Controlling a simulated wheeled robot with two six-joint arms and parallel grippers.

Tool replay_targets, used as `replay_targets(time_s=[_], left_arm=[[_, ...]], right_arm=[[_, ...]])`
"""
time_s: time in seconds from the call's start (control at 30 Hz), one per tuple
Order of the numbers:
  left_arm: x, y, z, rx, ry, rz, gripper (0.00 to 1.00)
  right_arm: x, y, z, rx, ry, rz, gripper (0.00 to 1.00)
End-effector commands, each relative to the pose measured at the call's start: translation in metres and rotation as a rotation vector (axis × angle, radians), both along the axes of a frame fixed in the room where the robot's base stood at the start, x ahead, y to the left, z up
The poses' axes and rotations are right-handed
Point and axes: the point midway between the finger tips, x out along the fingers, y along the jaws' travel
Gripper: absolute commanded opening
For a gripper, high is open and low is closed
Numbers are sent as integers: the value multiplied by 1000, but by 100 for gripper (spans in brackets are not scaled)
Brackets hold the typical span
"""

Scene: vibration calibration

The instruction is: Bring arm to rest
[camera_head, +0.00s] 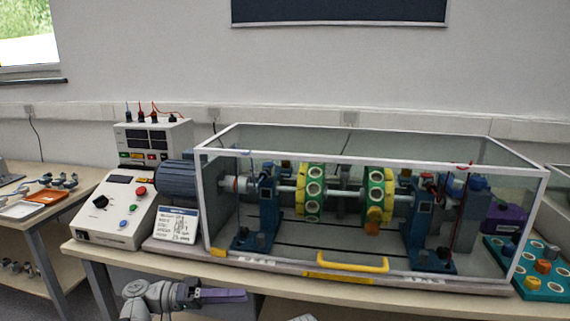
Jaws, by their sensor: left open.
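My left gripper (226,296) is low in the head view, in front of the table's front edge and below the tabletop. Its arm comes in from the bottom left and its purple-grey fingers point right. It is open, and nothing shows between its fingers. It is apart from the clear-walled case (212,215) with white edges on the table. My right gripper is not in view.
The case holds a shaft with two yellow-green discs (312,190) and has a yellow handle (352,263) in front. A control box (120,210) stands left, a teal tray (530,268) right. The table edge (300,285) lies just above my gripper. A side table (35,215) stands far left.

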Motion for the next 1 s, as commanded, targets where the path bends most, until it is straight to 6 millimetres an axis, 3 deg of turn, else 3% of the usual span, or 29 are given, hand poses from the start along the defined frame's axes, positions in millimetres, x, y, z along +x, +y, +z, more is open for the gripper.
replay_targets(time_s=[0.27,0.4,0.5,0.7,1.0], left_arm=[[-23,-59,-67,308,177,-77,48],[-47,-87,-120,584,280,-112,48],[-68,-97,-159,826,334,-115,48],[-93,-87,-207,1248,340,-60,48],[-100,-61,-222,1636,227,70,48]], right_arm=[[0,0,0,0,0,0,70],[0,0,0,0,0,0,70],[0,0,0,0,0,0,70],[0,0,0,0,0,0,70],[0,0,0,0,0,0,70]])
